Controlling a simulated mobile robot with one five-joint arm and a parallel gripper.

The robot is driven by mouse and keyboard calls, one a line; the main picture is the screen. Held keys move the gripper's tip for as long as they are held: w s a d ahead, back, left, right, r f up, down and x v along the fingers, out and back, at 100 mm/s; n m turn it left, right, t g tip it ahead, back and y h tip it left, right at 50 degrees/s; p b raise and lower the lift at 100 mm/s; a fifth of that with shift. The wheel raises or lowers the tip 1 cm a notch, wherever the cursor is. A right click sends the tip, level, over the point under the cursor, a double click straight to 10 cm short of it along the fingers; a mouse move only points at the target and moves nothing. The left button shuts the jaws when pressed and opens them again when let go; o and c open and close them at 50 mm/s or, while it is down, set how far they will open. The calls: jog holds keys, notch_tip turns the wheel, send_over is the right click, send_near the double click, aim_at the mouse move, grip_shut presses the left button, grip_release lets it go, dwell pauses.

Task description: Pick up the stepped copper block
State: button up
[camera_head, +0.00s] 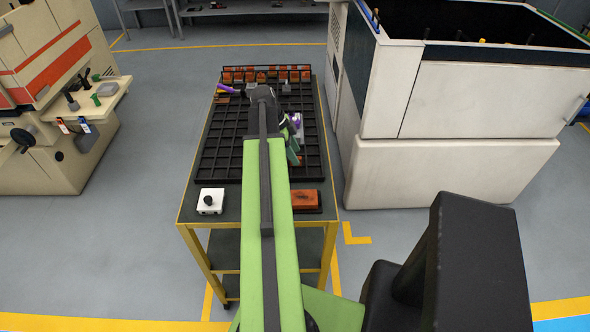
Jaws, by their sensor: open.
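Several copper blocks (266,75) stand in a row along the back of the black gridded tray (222,150) on a cart. They are small at this distance, and I cannot tell which of them is the stepped one. My green arm reaches over the tray and hides its middle. My gripper (296,138) is at the right of the arm, over the right half of the tray, well in front of the copper row. It is open, small and partly hidden by the arm. I see no copper block in it.
On the cart's front edge are a white box with a black knob (210,201) and a red-brown block (305,199). A purple-handled item (227,90) lies at the back left. A large white machine (455,140) stands close at right; a beige machine (50,110) at left.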

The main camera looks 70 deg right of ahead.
jog(key=b+x, duration=0.1)
jog(key=x, duration=0.1)
jog(key=shift+s+f, duration=0.1)
jog(key=shift+f, duration=0.25)
jog(key=shift+r, duration=0.2)
grip_shut()
